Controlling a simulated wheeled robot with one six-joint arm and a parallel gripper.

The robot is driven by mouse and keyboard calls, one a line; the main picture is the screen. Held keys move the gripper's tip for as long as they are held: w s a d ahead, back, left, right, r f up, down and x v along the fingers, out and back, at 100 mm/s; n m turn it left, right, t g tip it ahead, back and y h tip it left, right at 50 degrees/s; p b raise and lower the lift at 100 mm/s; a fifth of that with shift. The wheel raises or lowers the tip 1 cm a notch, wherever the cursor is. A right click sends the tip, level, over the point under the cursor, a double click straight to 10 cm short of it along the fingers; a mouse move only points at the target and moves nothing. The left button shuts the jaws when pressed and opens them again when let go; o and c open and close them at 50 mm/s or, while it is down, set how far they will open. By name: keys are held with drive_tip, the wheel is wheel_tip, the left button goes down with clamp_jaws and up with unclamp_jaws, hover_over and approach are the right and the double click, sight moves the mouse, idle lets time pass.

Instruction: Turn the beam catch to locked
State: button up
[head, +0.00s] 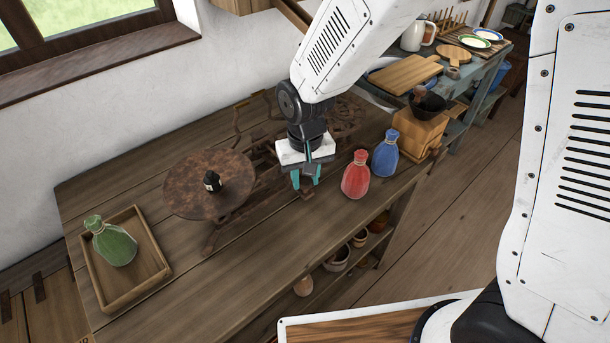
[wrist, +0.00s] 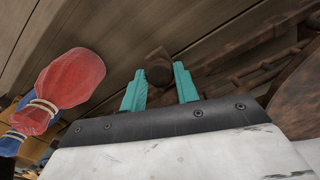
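A rusty balance scale stands on the wooden bench, with a round brown pan (head: 180,190) at its left and a second pan (head: 349,112) partly behind my arm. A dark brown knob (wrist: 159,70), which looks like the beam catch, sits at the scale's front; it also shows low under my gripper in the head view (head: 308,193). My gripper (head: 306,182) points down over it. In the wrist view, the teal fingers (wrist: 160,78) are apart, one on each side of the knob, with small gaps visible. Whether the catch is locked cannot be told.
A small black weight (head: 212,181) stands on the left pan. A red sack (head: 356,176) and a blue sack (head: 385,156) stand close right of my gripper. A green sack (head: 115,244) lies in a wooden tray (head: 153,285) at the left. The bench front is clear.

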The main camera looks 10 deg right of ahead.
sight(305, 181)
drive_tip(key=n, duration=0.4)
drive_tip(key=shift+n, duration=2.4)
drive_tip(key=o, duration=1)
drive_tip(key=shift+c, duration=0.2)
wheel_tip(305, 181, up, 8)
drive_tip(key=shift+f, duration=0.1)
